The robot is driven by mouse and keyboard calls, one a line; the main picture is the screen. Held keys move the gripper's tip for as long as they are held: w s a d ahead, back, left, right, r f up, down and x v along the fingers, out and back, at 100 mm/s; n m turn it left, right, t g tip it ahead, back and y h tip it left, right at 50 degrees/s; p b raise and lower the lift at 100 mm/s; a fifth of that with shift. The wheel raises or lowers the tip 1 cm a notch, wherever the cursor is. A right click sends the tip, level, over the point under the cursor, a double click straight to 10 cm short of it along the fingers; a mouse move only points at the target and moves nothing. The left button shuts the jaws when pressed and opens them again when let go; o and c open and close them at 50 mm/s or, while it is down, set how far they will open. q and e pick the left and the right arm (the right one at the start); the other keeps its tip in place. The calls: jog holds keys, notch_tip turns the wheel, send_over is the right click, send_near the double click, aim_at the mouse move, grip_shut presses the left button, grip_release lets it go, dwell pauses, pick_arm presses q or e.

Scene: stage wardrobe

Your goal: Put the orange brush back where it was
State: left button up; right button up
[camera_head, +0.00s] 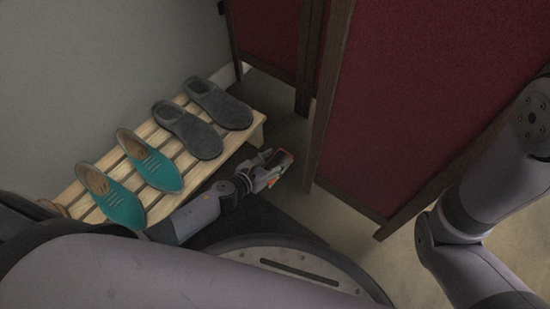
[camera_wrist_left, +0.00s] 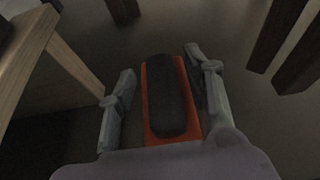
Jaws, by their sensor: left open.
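The orange brush (camera_wrist_left: 158,138) has an orange-red body with a dark, rounded bristle side facing the left wrist camera. It lies between the two fingers of my left gripper (camera_wrist_left: 160,64), with a clear gap on the left finger's side and little gap on the right. The fingers are open around it. In the head view my left gripper (camera_head: 266,170) is low beside the right end of the shoe bench, and the brush's orange edge (camera_head: 284,155) shows at its fingers. I cannot tell whether the brush touches the floor. My right gripper is out of view.
A slatted wooden bench (camera_head: 255,127) holds a pair of dark grey slip-ons (camera_head: 188,129) and a pair of teal shoes (camera_head: 125,209). A dark-framed red folding screen (camera_head: 410,90) stands to the right. Bare floor (camera_head: 283,118) lies between bench and screen.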

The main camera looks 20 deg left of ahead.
pick_arm(q)
jog(key=shift+r, duration=0.2)
jog(key=shift+s+a+r+p, duration=0.1)
jog(key=shift+s+r+p, duration=0.05)
jog(key=shift+s+p, duration=0.2)
jog(key=p+v, duration=0.2)
jog(key=v, duration=0.9)
jog(key=shift+s, duration=0.1)
